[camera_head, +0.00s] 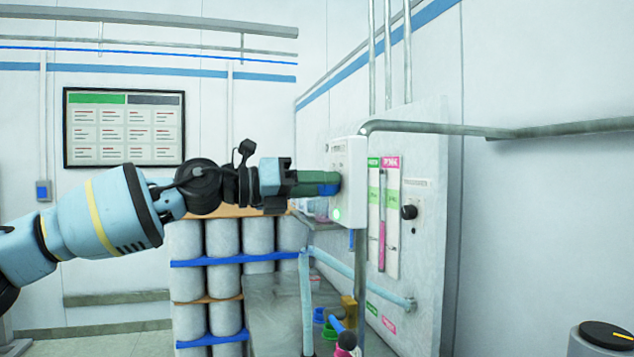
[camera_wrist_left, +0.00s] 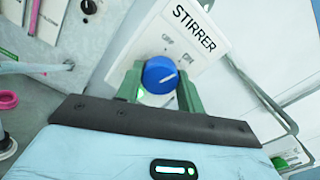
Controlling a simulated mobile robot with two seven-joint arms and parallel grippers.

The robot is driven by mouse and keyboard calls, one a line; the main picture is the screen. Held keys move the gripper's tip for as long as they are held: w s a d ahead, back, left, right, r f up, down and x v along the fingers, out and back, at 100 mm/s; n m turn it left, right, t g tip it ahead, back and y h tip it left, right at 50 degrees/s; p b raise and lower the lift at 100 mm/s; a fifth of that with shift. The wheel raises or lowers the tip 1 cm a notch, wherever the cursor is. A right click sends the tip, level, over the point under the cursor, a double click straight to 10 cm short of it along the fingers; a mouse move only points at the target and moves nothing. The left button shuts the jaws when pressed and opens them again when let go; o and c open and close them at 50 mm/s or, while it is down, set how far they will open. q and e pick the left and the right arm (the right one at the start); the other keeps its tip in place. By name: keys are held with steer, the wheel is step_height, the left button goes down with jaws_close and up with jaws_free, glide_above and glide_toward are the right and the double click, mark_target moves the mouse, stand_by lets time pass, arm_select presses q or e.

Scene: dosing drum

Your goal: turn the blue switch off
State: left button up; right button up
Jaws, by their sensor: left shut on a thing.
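The blue switch (camera_wrist_left: 159,75) is a round knob with a white pointer line, on a white box marked STIRRER (camera_wrist_left: 193,30). OFF and ON are printed above it. The pointer line slants to the right, nearer the ON side. In the head view, the switch (camera_head: 328,190) shows as a small blue patch on the white box (camera_head: 349,165). My left gripper (camera_head: 325,183) reaches it from the left. In the wrist view, the green fingers of the left gripper (camera_wrist_left: 158,85) are shut on the knob from both sides. My right gripper is not in view.
A green light (camera_head: 337,212) glows low on the box. To its right are green and pink gauges (camera_head: 383,215) and a black knob (camera_head: 408,212). A grey pipe (camera_head: 440,128) runs above. Stacked drums (camera_head: 205,240) and a bench (camera_head: 275,300) lie below my arm.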

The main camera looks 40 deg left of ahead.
arm_select(q)
steer(key=shift+n+p, duration=1.2)
steer(key=shift+n, duration=3.5)
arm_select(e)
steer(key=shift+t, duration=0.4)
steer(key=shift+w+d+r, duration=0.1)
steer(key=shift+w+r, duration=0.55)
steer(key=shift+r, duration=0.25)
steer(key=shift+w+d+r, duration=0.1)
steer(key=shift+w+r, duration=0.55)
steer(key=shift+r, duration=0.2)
arm_select(q)
steer(key=o, duration=1)
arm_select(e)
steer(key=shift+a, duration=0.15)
